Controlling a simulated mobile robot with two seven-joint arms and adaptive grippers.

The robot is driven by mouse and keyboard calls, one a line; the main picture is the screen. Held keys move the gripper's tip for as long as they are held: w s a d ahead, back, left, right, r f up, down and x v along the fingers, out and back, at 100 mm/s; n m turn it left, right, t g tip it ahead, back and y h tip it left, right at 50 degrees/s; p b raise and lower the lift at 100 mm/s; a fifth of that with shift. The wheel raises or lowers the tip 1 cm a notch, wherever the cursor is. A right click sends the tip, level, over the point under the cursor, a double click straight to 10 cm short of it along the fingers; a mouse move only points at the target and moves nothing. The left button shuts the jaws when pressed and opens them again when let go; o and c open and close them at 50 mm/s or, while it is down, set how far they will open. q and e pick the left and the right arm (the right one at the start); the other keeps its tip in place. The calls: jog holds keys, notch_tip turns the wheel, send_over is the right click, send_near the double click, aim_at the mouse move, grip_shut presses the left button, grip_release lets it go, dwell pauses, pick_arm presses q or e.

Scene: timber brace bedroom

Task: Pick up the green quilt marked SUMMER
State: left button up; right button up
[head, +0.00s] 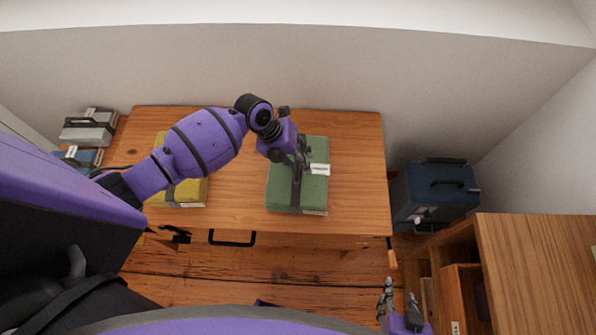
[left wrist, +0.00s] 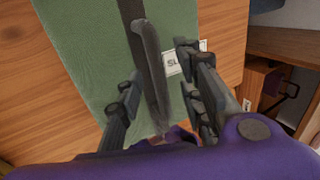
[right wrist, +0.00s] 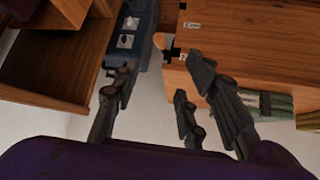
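The green quilt (head: 315,192) lies folded on the wooden table, bound by a dark strap (head: 296,188) with a white label (head: 319,169). In the left wrist view the quilt (left wrist: 85,50) fills the middle, and its label (left wrist: 173,66) is partly hidden by a finger, with only the first letters showing. My left gripper (left wrist: 160,98) is over the quilt with its fingers apart. A raised loop of the strap (left wrist: 148,55) stands between them, and I see no clear grip on it. My right gripper (head: 399,300) is open and empty, low in front of the table's right end.
A yellow quilt (head: 187,195) lies on the table (head: 350,190), left of the green one, partly under my left arm. Grey (head: 90,128) and blue bundles sit farther left. A blue case (head: 438,190) stands right of the table, and a wooden shelf unit (head: 535,270) stands at the lower right.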

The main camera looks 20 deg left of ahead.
pick_arm(q)
jog(key=shift+f, duration=0.1)
jog(key=shift+c, duration=0.2)
grip_shut()
jog(key=shift+w, duration=0.1)
pick_arm(e)
jog(key=shift+s+f, duration=0.15)
jog(key=shift+s, duration=0.1)
